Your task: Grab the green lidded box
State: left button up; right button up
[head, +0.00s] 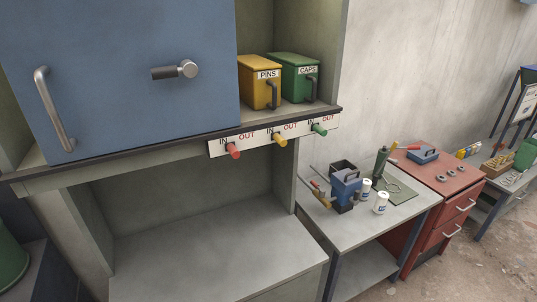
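The green lidded box (299,79) stands on the cabinet's upper shelf at its right end. It carries a label reading CAPS and a dark handle on its front. A yellow lidded box (260,83) labelled PINS stands close beside it on the left, also with a dark front handle. Neither of my grippers shows in the head view.
A blue door panel (120,70) with a bar handle and a knob covers the shelf's left part. Red, yellow and green knobs on an IN/OUT strip (262,142) stick out below the boxes. A cluttered workbench (335,227) stands at right. The lower shelf (215,262) is bare.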

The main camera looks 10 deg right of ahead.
aim_at(300, 74)
jog(key=z, duration=2.25)
jog(key=i, duration=1.2)
jog(key=u, duration=2.85)
